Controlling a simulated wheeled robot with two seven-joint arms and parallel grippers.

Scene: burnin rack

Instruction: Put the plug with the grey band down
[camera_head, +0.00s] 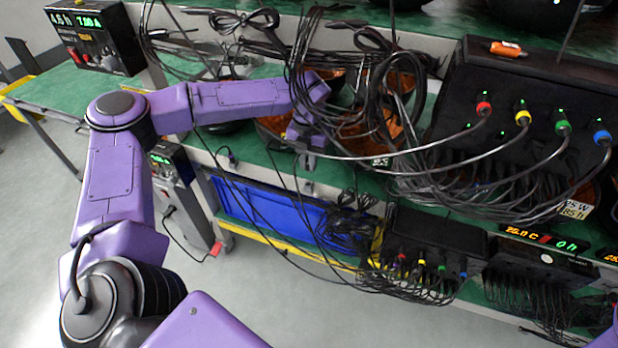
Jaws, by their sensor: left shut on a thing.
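My left gripper (307,150) points down at the front of the middle shelf, in front of the orange-filled bowls. It is shut on a small dark plug (309,162), which shows just under the fingertips at the shelf's front edge. The plug is too small here for me to make out a grey band. Plugs with red (484,107), yellow (522,117), green (562,127) and blue (602,137) bands sit in the black box at the right. My right gripper is out of the picture; only a bit of purple arm shows at the bottom right.
A thick tangle of black cables (400,150) hangs right beside my left gripper. Orange-filled bowls (372,131) stand behind it. A blue bin (262,206) is on the shelf below. Another black box (430,247) with coloured plugs stands lower right. Open floor lies at the left.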

